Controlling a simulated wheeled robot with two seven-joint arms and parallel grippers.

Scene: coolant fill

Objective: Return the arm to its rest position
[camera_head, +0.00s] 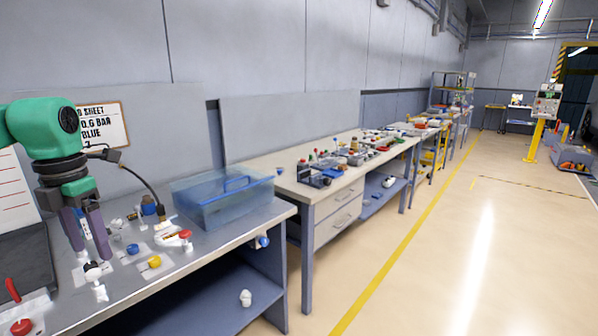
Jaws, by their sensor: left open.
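My left arm comes in from the left with a green wrist. Its gripper (91,254) points down over the metal workbench (205,262), its two purple fingers apart. Nothing shows clearly held between them. A small black and white fitting (97,278) is just below the fingertips; I cannot tell whether they touch it. My right gripper is not in view.
A clear blue tub (222,203) sits at the back right of the bench. Blue (133,249), yellow (154,261) and red (185,234) capped parts lie near the gripper. A sign (103,125) and a thin bent black hose (143,180) are behind the arm. Open floor lies right.

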